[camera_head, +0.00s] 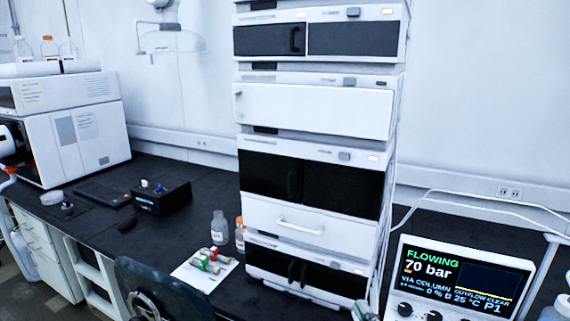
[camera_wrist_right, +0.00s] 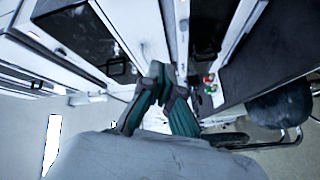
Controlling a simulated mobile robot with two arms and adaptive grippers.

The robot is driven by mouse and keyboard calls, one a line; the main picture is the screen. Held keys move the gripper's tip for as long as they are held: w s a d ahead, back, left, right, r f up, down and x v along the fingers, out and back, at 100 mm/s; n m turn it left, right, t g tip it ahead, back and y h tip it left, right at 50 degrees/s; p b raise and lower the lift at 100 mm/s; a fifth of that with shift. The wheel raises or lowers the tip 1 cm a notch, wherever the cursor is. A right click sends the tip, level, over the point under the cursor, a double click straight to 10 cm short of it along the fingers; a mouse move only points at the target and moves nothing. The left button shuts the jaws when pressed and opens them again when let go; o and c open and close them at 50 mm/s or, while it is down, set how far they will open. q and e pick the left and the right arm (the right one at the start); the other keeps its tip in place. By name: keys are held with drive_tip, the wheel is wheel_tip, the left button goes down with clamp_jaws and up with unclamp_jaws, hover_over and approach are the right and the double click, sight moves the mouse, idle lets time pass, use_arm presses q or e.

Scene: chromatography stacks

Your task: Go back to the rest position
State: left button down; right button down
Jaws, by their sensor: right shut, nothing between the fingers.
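My right gripper (camera_wrist_right: 166,82) shows in the right wrist view with its teal and grey fingers together and nothing between them. In the head view only a small tip of it (camera_head: 363,311) shows at the bottom edge, in front of the base of the chromatography stack (camera_head: 312,217). The stack is a tall tower of white modules with dark door panels.
A display unit (camera_head: 455,277) reading "FLOWING 70 bar" stands right of the stack. A white sheet (camera_head: 196,278) with small fittings, a clear bottle (camera_head: 219,228) and a black box (camera_head: 160,197) lie left on the dark bench (camera_head: 110,222). A dark chair (camera_head: 165,285) stands in front.

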drive_tip(key=s+d+f+m+g+h, duration=0.3)
drive_tip(key=s+f+m+g, duration=0.1)
drive_tip(key=s+f+m, duration=0.15)
drive_tip(key=s+d+f+m+g+h, duration=0.2)
drive_tip(key=s+d+f+m+g, duration=0.15)
drive_tip(key=s+f, duration=0.2)
drive_tip(key=s+a+f+m+g+y, duration=0.1)
drive_tip(key=s+f+m+g, duration=0.2)
drive_tip(key=s, duration=0.6)
drive_tip(key=s+a+f+m+g+y, duration=0.1)
drive_tip(key=s+a+f+g, duration=0.2)
drive_tip(key=s, duration=0.7)
wheel_tip(320, 180, down, 24)
drive_tip(key=d+g, duration=0.1)
drive_tip(key=g, duration=0.1)
drive_tip(key=s+d+f, duration=0.1)
drive_tip(key=s+f, duration=0.7)
drive_tip(key=f, duration=0.1)
drive_tip(key=s+d+f+g, duration=0.1)
drive_tip(key=s+d+f, duration=0.1)
drive_tip(key=s+f, duration=0.7)
drive_tip(key=shift+s+d+n+h, duration=0.15)
drive_tip(key=shift+d+n+h, duration=0.1)
drive_tip(key=shift+n+h, duration=0.05)
drive_tip(key=shift+g, duration=0.25)
idle(1.4)
